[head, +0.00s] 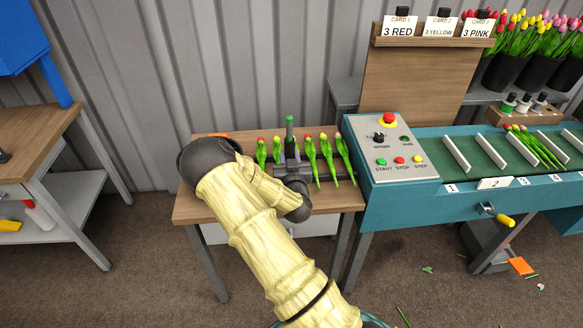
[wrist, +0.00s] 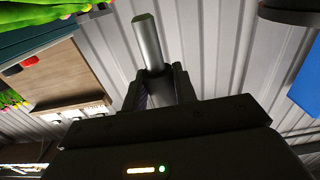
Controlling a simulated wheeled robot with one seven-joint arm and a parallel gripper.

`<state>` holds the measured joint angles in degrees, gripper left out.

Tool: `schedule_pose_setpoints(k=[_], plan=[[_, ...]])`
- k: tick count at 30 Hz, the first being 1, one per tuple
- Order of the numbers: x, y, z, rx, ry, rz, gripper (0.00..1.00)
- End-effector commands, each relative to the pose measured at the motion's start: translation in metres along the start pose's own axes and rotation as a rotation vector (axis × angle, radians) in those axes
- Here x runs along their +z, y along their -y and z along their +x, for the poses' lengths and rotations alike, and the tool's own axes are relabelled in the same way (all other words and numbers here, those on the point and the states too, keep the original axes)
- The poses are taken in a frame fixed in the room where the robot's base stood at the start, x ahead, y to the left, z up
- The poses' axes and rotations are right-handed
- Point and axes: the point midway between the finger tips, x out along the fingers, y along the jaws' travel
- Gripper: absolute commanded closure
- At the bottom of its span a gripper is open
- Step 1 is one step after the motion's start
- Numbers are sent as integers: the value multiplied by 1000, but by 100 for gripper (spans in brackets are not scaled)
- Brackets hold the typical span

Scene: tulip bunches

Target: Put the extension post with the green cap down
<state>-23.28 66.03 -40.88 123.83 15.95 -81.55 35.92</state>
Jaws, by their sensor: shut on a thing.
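The extension post (head: 290,137) stands upright in my grip over the small wooden table, its green cap (head: 290,119) at the top. My gripper (head: 291,165) is shut on its lower part, among the tulips. In the wrist view a grey metal end of the post (wrist: 149,42) sticks out between my two dark fingers (wrist: 160,88); the green cap does not show there. My arm hides the post's lower end in the head view, so I cannot tell whether it touches the table.
Several tulips (head: 327,158) lie in a row on the wooden table (head: 336,197), on both sides of the post. A control panel (head: 394,148) and a teal conveyor (head: 400,200) stand close on the right. A workbench (head: 40,135) is at the left.

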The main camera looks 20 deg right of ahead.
Motion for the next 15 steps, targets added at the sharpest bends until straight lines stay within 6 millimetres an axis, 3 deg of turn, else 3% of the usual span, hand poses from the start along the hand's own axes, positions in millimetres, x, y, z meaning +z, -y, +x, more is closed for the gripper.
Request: schedule_pose_setpoints(k=[15], plan=[[17,0,0,0,1,-1,99]])
